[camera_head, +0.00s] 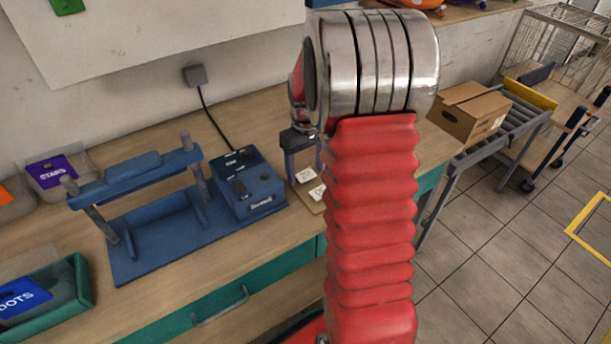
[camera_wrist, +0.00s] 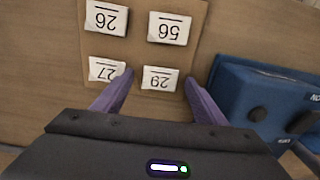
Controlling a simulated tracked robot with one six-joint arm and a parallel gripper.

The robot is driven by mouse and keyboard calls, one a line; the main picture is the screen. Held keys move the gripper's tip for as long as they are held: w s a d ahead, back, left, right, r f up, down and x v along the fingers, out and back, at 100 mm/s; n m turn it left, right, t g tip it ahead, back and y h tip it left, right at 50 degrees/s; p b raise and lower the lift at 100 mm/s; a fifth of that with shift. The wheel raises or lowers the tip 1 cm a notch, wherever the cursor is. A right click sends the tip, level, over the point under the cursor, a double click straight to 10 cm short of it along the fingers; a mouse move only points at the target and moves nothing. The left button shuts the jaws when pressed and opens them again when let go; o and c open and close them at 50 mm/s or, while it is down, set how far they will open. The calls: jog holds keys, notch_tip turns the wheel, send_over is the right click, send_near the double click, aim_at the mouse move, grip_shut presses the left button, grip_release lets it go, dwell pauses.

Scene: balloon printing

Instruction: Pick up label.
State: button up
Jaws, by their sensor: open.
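Several small white labels with printed numbers lie on a tan board (camera_wrist: 135,50) in the wrist view, their numbers upside down. One label (camera_wrist: 160,79) lies between the tips of my gripper (camera_wrist: 158,77). Another label (camera_wrist: 103,69) is just left of the left fingertip. Two more labels, one at left (camera_wrist: 107,18) and one at right (camera_wrist: 168,28), lie farther away. My gripper is open, with purple fingers pointing at the board. I cannot tell its height above the label. In the head view my gripper (camera_head: 302,160) is partly hidden by my arm, and two labels (camera_head: 306,175) show beside it.
A blue control box (camera_wrist: 265,100) stands just right of my gripper in the wrist view. In the head view it (camera_head: 246,184) adjoins a blue press frame (camera_head: 160,230). Bins stand at the left, including a green one (camera_head: 80,280). A cardboard box (camera_head: 470,112) sits on rollers at right.

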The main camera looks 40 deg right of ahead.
aim_at(305, 175)
jog(key=shift+c, duration=0.6)
jog(key=c, duration=1)
notch_tip(305, 175, up, 10)
jog(key=shift+r, duration=0.25)
jog(key=shift+a, duration=0.1)
dwell(0.3)
